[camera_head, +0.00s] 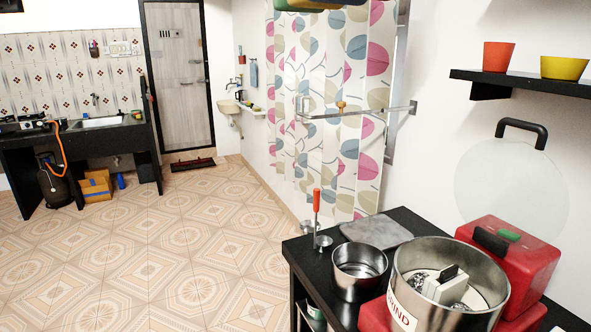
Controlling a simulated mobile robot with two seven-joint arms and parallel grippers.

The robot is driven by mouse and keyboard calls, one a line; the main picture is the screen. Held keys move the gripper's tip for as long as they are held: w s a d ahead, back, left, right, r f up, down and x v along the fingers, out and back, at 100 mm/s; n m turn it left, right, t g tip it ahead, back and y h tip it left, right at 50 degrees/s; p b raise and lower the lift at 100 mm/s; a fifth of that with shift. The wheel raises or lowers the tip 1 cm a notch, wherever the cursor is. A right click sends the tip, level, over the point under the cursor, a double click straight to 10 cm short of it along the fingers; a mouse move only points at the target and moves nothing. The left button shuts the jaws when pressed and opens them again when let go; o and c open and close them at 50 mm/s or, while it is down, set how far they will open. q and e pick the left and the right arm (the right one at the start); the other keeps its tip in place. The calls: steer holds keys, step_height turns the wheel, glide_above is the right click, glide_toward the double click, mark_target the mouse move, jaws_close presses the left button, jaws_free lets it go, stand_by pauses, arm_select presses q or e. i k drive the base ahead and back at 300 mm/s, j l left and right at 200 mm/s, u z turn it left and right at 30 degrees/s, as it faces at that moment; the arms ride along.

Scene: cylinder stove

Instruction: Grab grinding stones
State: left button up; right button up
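The grinding stones (446,287) appear to be the grey speckled pieces beside a white-and-black block inside a steel drum (425,311) at the lower right. The drum is open at the top and has a label reading "GRIND". It sits in a red grinder body (508,259), on a black counter (301,253). The lower part of the stones is hidden by the drum wall. Neither of my grippers is in view.
A steel pot (359,272) stands left of the drum. Small metal cups, a red-handled tool (317,201) and a grey slab (376,232) are behind it. A translucent lid (508,190) is against the wall. A shelf (524,83) holds bowls. The tiled floor (190,270) is clear.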

mark_target(449, 294)
steer(key=i+z, duration=0.1)
steer(key=z, duration=0.3)
steer(key=j+z, duration=0.1)
steer(key=z, duration=0.35)
steer(key=i+j+z, duration=0.1)
steer(key=z, duration=0.3)
